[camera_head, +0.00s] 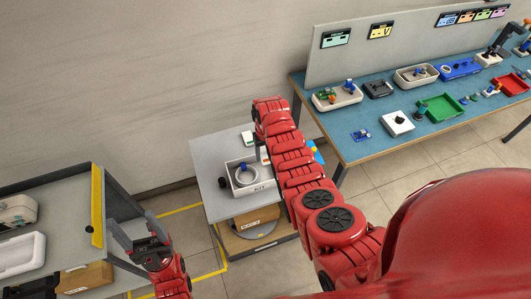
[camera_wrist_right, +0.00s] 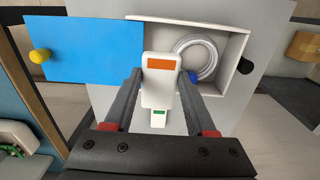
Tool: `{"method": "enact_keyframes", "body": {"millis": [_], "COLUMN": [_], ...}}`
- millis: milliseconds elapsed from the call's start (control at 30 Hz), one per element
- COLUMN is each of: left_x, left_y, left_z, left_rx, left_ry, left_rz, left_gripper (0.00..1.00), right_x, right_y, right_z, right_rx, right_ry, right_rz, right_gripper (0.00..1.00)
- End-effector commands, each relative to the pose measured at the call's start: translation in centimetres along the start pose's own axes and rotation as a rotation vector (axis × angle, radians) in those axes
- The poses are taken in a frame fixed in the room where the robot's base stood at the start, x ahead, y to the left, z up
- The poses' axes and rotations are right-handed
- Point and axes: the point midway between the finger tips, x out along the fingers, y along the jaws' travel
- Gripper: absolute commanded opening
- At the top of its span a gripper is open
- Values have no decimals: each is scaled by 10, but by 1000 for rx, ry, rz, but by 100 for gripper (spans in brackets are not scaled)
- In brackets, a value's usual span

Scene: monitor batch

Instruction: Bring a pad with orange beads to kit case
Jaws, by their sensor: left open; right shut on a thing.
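The white pad with an orange patch (camera_wrist_right: 161,92) is held between the fingers of my right gripper (camera_wrist_right: 160,78). In the right wrist view it overlaps the left end of the open kit case (camera_wrist_right: 240,50); its height over the case is unclear. The white kit case (camera_head: 236,190), marked KIT, stands on a grey cart and holds a coiled cable (camera_wrist_right: 196,60). In the head view, my right arm partly hides the case area. My left gripper (camera_head: 131,222) is open and empty beside the left cart.
A blue lid (camera_wrist_right: 80,50) lies beside the case. A white pad with a green patch (camera_wrist_right: 158,118) rests on the grey cart top (camera_head: 212,160). A blue table (camera_head: 375,150) with trays stands right; a grey cart (camera_head: 60,205) with a yellow edge stands left.

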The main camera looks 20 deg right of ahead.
Motion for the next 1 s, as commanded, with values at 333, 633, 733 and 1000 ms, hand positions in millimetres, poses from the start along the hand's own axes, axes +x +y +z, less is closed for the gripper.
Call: {"method": "enact_keyframes", "body": {"millis": [333,633,733,1000], "left_x": [-16,-43,-50,-55], "left_y": [1,2,2,3], "left_z": [3,7,8,9], "left_rx": [0,0,0,0], "left_ry": [0,0,0,0], "left_rz": [0,0,0,0], "left_gripper": [71,71,71,71], "right_x": [15,47,56,62], "right_y": [0,1,1,0], "right_z": [0,1,1,0], "right_rx": [1,1,1,1], "right_ry": [0,-3,-3,-1], "right_rz": [0,0,0,0], "right_gripper": [2,2,2,2]}}
